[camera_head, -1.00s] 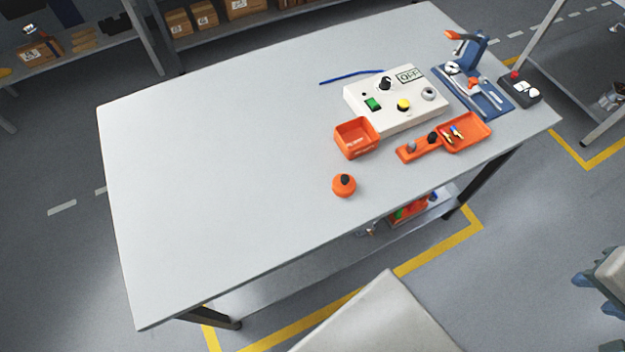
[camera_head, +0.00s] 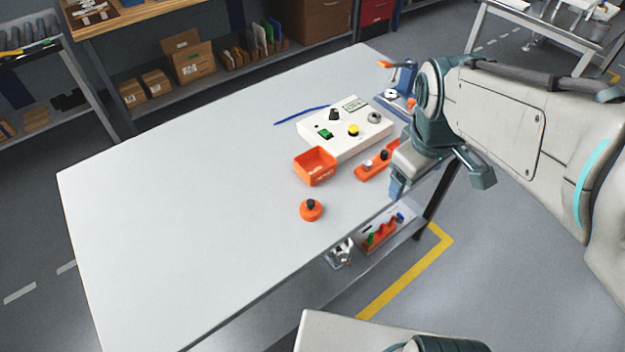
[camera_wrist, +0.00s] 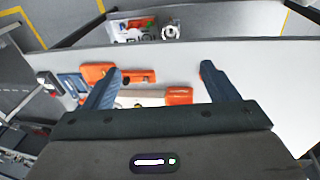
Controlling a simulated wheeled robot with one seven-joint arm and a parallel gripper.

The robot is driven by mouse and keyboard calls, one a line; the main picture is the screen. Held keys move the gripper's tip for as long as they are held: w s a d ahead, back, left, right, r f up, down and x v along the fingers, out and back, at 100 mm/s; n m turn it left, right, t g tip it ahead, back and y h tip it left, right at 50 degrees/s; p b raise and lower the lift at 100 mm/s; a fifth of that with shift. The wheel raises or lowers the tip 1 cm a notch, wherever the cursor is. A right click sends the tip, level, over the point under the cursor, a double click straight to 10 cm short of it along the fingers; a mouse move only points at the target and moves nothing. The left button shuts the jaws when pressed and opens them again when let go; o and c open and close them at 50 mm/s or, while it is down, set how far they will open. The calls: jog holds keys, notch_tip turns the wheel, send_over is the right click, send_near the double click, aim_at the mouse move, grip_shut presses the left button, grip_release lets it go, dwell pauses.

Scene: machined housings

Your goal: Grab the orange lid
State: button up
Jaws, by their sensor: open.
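The orange lid (camera_head: 311,210), round with a black knob on top, lies on the grey table (camera_head: 170,190) towards its front edge, in front of an open orange box (camera_head: 315,167). My gripper (camera_head: 398,184) is to the right of the lid, above the table's front right side, apart from it. In the wrist view my gripper (camera_wrist: 160,69) has its two blue fingers spread, with nothing held between them. The orange box (camera_wrist: 179,96) shows beyond the fingers there. I cannot make out the lid in the wrist view.
A white control box (camera_head: 345,130) with knobs and a green switch stands behind the orange box. An orange tray (camera_head: 372,167) lies to its right, partly hidden by my arm. A blue rod (camera_head: 300,114) lies at the back. The table's left side is clear.

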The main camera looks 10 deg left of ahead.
jog(key=w+a+f+n+g+b, duration=0.15)
jog(key=w+a+f+n, duration=0.35)
jog(key=a+n, duration=0.5)
jog(key=n+g+b, duration=0.1)
jog(key=n, duration=0.8)
send_over(310, 201)
jog(key=shift+y, duration=0.3)
jog(key=f, duration=1.3)
jog(key=shift+d, duration=0.2)
jog(key=shift+a+f, duration=0.15)
jog(key=shift+f, duration=2.85)
jog(key=c, duration=1.1)
